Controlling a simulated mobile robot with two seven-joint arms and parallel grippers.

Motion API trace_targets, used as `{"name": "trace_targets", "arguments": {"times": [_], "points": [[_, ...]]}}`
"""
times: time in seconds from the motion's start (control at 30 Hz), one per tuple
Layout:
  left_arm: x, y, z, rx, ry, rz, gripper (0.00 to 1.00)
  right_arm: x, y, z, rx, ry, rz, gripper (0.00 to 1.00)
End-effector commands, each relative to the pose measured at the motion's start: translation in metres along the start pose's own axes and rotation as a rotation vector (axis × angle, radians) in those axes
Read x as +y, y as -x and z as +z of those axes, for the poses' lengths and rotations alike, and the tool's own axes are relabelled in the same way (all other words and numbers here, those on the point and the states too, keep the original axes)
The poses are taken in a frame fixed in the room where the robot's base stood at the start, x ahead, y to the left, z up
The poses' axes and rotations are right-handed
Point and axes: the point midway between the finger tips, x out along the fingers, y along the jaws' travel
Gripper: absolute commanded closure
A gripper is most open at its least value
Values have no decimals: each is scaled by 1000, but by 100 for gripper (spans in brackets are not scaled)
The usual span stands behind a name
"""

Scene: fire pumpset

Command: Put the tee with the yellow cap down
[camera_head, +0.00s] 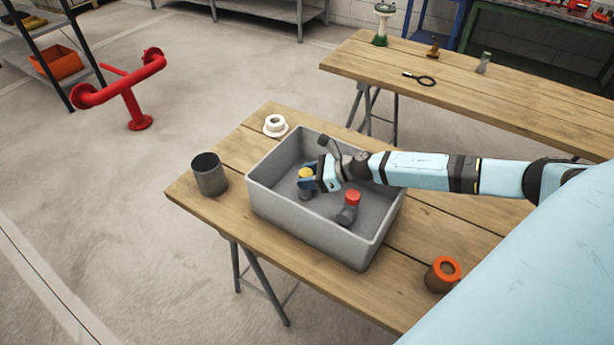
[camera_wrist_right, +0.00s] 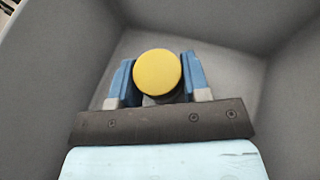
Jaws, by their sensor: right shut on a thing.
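The tee with the yellow cap (camera_head: 306,173) is inside the grey bin, near its left part; its grey body shows below the cap. My right gripper (camera_head: 308,183) reaches into the bin from the right and is shut on this tee. In the right wrist view the yellow cap (camera_wrist_right: 158,72) sits between the two blue fingers (camera_wrist_right: 160,80), with the bin walls around. The tee's lower end is mostly hidden, so I cannot tell whether it touches the bin floor. My left gripper is not in view.
The grey bin (camera_head: 262,203) stands on a wooden table (camera_head: 218,200). A fitting with a red cap (camera_head: 350,205) is in the bin, right of the gripper. A dark cup (camera_head: 209,175), a white tape roll (camera_head: 275,125) and an orange-topped piece (camera_head: 443,275) stand around the bin.

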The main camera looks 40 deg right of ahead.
Motion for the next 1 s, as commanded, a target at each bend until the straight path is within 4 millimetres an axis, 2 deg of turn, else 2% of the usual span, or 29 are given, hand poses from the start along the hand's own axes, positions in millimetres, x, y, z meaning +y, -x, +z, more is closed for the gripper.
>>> {"name": "trace_targets", "arguments": {"times": [0.03, 0.07, 0.1, 0.17, 0.53, 0.8, 1.0], "points": [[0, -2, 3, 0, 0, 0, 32, 0, -1, -2, -1, 0, 0, 92], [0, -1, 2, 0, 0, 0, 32, 0, -1, -2, 0, 0, 0, 52], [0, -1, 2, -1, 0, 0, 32, 0, -1, -2, 0, 0, 0, 43], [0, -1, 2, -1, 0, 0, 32, 0, -1, -2, 0, 0, 0, 31], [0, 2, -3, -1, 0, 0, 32, 0, 3, 4, 1, 0, 0, 31], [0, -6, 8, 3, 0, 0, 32, 0, 49, -1, 3, 0, 0, 31], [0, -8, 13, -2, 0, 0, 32, 0, 71, 0, 1, 0, 1, 31]]}}
